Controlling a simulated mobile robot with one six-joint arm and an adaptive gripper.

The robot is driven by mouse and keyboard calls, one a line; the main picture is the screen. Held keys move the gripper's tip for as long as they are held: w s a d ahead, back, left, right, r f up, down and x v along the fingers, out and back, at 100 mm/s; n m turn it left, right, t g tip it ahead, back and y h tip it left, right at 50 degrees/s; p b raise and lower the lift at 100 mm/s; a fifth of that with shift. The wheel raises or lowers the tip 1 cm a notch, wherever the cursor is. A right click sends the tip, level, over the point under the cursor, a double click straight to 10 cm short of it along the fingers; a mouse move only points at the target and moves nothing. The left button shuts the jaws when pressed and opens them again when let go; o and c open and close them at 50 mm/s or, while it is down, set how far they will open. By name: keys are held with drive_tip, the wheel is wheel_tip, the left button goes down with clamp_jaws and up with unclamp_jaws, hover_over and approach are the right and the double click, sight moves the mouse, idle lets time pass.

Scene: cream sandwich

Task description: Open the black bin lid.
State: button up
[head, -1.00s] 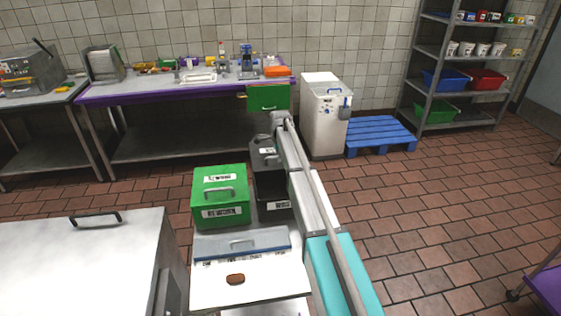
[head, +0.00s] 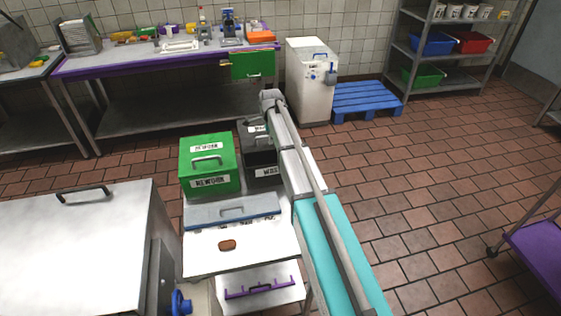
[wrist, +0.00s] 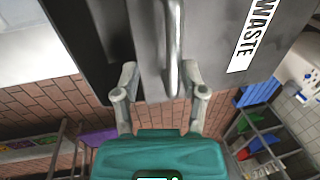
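The black bin (head: 260,160) stands right of the green bin, partly hidden behind my arm. Its lid (head: 254,130) is at its top; I cannot tell from the head view whether it is fully shut. In the wrist view the dark grey lid (wrist: 212,25) with a "WASTE" label fills the top, with a metal bar handle (wrist: 173,45) on it. My gripper (wrist: 160,78) is open, with one finger on each side of the handle's near end. The handle is closer to the right finger; contact is unclear. The fingers are hidden in the head view.
A green bin (head: 210,166) stands just left of the black bin. A grey-blue lidded tray (head: 231,211) and a white board (head: 266,246) with a brown patty (head: 227,245) lie in front. A white machine (head: 311,85) and a blue pallet (head: 365,101) stand behind.

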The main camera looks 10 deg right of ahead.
drive_tip(key=s, duration=0.7)
wheel_tip(320, 180, up, 14)
drive_tip(key=s+p, duration=0.2)
drive_tip(key=p, duration=1.2)
drive_tip(key=s+f+n+g+b, duration=0.1)
drive_tip(key=s+f+n+b, duration=0.7)
drive_tip(key=s, duration=0.3)
drive_tip(key=shift+s+a+f+b, duration=0.15)
drive_tip(key=shift+f+b, duration=0.35)
drive_tip(key=shift+f, duration=0.15)
drive_tip(key=w+r+m+t+p, duration=0.1)
drive_tip(key=w+r+m+p, duration=0.7)
drive_tip(key=w, duration=0.4)
drive_tip(key=shift+w+r+p, duration=0.25)
drive_tip(key=shift+r+p, duration=0.05)
drive_tip(key=shift+r, duration=0.15)
drive_tip(key=shift+f, duration=0.15)
wheel_tip(320, 180, down, 13)
drive_tip(key=w+b, duration=0.2)
drive_tip(key=b, duration=1.1)
drive_tip(key=shift+w+f+b, duration=0.15)
drive_tip(key=shift+w+b, duration=0.15)
drive_tip(key=shift+w, duration=0.05)
